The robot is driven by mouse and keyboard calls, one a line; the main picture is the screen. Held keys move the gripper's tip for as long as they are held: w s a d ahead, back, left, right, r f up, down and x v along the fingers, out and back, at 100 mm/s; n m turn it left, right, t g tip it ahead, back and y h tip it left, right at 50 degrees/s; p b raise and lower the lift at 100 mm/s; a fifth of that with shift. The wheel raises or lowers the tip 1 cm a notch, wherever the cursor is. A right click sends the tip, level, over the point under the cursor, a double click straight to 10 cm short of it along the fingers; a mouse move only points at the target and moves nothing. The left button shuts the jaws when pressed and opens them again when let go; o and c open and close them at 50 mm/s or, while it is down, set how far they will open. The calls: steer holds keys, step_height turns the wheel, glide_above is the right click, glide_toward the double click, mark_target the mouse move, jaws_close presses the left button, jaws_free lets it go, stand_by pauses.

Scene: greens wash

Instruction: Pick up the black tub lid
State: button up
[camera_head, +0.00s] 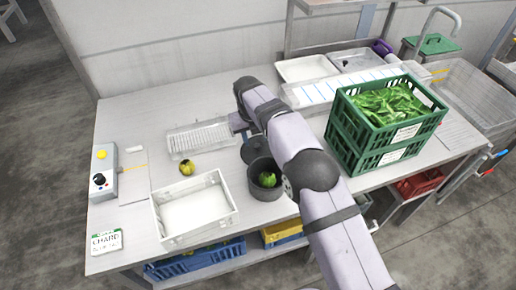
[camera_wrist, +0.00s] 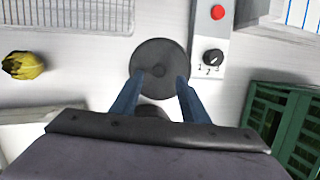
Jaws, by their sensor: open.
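The black tub lid (camera_wrist: 158,58) is a round dark disc with a small knob at its middle, lying on the table in the wrist view. My gripper (camera_wrist: 158,80) is open, its two blue fingers reaching over the near part of the lid, one on each side of the knob in the picture. I cannot tell their height above it. In the head view the lid (camera_head: 252,152) shows partly behind my arm. The black tub (camera_head: 264,180) stands just in front of it, open, with something green inside.
A white tray (camera_head: 168,218) and a yellow-green vegetable (camera_head: 187,168) are to the left, with a wire rack (camera_head: 200,138) behind. Stacked green crates (camera_head: 345,128) of leaves stand right of my arm. A control box with a red button (camera_wrist: 218,12) sits close beside the lid.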

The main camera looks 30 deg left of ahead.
mark_target(257, 145)
steer(key=shift+p+x, duration=1.45)
steer(key=shift+x, duration=1.15)
jaws_close()
